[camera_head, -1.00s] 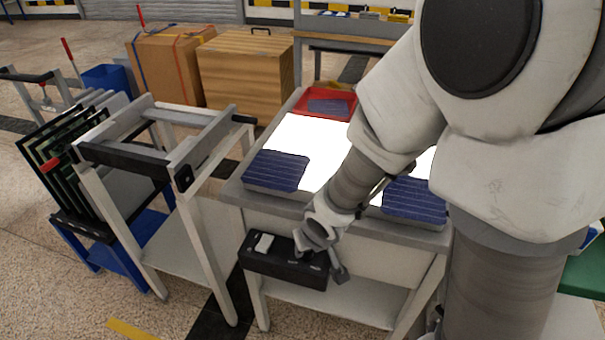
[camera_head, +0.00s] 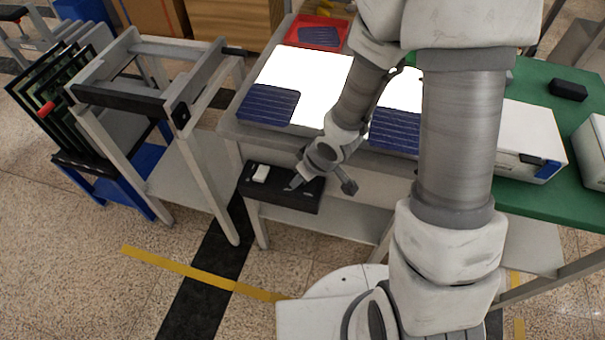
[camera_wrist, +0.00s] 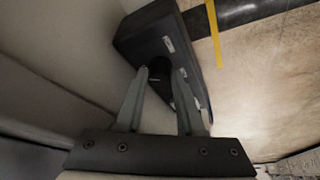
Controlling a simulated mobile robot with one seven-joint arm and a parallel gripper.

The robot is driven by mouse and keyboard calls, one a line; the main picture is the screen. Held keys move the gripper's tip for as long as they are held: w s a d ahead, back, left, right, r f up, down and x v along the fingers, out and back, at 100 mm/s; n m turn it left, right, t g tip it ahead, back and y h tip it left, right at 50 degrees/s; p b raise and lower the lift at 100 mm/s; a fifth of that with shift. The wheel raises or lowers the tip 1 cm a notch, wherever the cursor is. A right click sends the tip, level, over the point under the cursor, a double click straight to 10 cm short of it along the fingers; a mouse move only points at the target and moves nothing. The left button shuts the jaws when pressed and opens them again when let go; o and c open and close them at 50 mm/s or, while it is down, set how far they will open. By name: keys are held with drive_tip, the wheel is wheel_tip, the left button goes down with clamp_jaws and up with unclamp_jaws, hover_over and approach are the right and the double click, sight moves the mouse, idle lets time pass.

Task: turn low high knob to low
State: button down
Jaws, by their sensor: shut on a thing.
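The black control box (camera_head: 270,199) is mounted on the front of the light table. It also shows in the wrist view (camera_wrist: 150,38), with small white labels on its face, too small to read. The dark round knob (camera_wrist: 160,68) on that face sits between the fingertips of my gripper (camera_wrist: 161,73). My gripper is shut on the knob. In the head view my gripper (camera_head: 297,182) reaches the right half of the box, and the knob is hidden. I cannot tell which way the knob points.
Above are the lit table top (camera_head: 305,80) and dark blue solar cells (camera_head: 268,104). A grey frame stand (camera_head: 190,140) is at left, and a green table (camera_head: 520,90) at right. Floor in front is open.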

drive_tip(key=shift+s, duration=0.1)
drive_tip(key=c, duration=0.5)
unclamp_jaws()
drive_tip(key=shift+f+b, duration=0.1)
drive_tip(key=shift+b, duration=0.4)
